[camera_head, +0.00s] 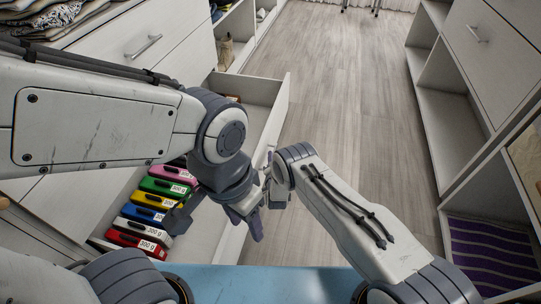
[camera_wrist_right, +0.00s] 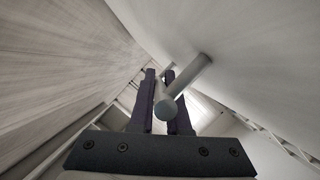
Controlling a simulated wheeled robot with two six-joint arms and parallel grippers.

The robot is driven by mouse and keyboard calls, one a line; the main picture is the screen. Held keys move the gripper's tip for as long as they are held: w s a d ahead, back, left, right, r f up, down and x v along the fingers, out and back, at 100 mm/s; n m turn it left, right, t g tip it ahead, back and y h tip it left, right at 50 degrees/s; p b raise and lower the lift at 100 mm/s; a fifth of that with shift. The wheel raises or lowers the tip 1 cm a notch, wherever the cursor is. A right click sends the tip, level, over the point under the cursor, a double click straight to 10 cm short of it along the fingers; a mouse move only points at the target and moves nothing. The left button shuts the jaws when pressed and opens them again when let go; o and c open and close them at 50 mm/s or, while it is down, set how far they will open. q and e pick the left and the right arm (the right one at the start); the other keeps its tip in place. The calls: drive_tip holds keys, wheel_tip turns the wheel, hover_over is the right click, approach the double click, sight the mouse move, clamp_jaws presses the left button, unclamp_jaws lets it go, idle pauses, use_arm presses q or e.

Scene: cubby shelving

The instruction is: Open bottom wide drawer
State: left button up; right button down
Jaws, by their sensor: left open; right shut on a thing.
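The wide white drawer (camera_head: 282,100) stands pulled out from the left-hand unit, its inside visible from above. My right gripper (camera_head: 268,178) is at the outer side of its front. In the right wrist view, the purple fingers (camera_wrist_right: 160,75) are on either side of a grey bar handle (camera_wrist_right: 190,82) on the white drawer front (camera_wrist_right: 245,50), shut on it. In the head view the handle is mostly hidden by my grippers. My left gripper (camera_head: 217,218) is open over the drawer, its fingers spread apart and holding nothing.
Several coloured packs (camera_head: 155,215) marked with weights lie inside the drawer at lower left. Another closed drawer with a handle (camera_head: 147,44) is above. Wooden floor (camera_head: 340,110) is clear in the aisle. Shelving (camera_head: 455,110) with a striped purple cloth (camera_head: 490,255) stands at right.

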drive_tip(key=shift+d, duration=0.7)
drive_tip(key=c, duration=0.9)
unclamp_jaws()
drive_tip(key=shift+a, duration=0.1)
drive_tip(key=shift+s, duration=0.1)
drive_tip(key=shift+p+v, duration=2.95)
drive_tip(key=shift+v, duration=2.25)
